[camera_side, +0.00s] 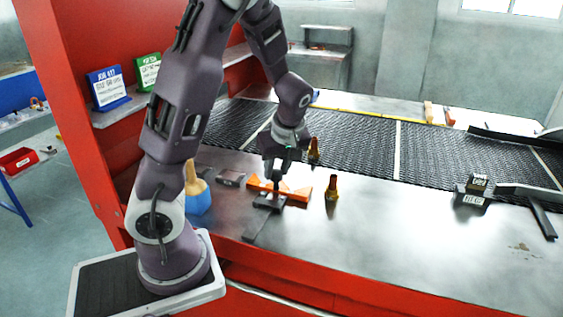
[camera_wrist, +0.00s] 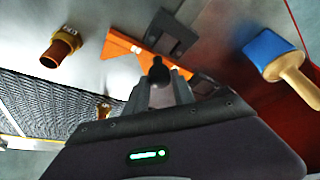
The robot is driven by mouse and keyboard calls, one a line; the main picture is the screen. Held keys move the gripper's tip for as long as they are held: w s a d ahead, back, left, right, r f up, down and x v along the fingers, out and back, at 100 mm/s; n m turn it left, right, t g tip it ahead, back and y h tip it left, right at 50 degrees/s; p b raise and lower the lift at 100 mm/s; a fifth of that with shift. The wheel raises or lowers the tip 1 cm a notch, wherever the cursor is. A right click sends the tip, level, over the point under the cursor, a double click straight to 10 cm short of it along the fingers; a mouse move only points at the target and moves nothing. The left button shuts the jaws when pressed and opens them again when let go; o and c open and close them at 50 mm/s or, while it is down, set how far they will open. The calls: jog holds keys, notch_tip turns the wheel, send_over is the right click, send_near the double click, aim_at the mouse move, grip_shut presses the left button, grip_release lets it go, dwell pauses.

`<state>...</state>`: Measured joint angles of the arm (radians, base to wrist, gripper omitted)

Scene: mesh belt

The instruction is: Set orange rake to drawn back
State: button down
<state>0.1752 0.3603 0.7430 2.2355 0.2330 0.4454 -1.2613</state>
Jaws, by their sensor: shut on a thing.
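The orange rake (camera_side: 298,193) lies low across the steel deck beside the mesh belt. It also shows in the wrist view (camera_wrist: 120,46), partly hidden behind my gripper. A dark mount (camera_side: 268,203) with a flat dark strip sits at the rake, on the near side. My gripper (camera_side: 279,174) points down at the rake's middle. In the wrist view my gripper (camera_wrist: 160,88) is shut on a black round-topped knob (camera_wrist: 158,70) at the rake. The exact contact between fingers and knob is partly hidden.
Amber fittings stand close by, one on the deck (camera_side: 332,188) and one near the belt edge (camera_side: 314,150). A blue brush (camera_side: 197,199) with a wooden handle is left of the rake.

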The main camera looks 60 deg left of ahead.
jog(key=shift+s+d, duration=0.2)
jog(key=shift+d, duration=0.05)
jog(key=c, duration=1.1)
grip_release()
jog(key=shift+w+r, duration=0.1)
jog(key=shift+r, duration=0.15)
jog(key=v, duration=0.6)
jog(key=shift+d+r, duration=0.2)
jog(key=shift+r, duration=0.05)
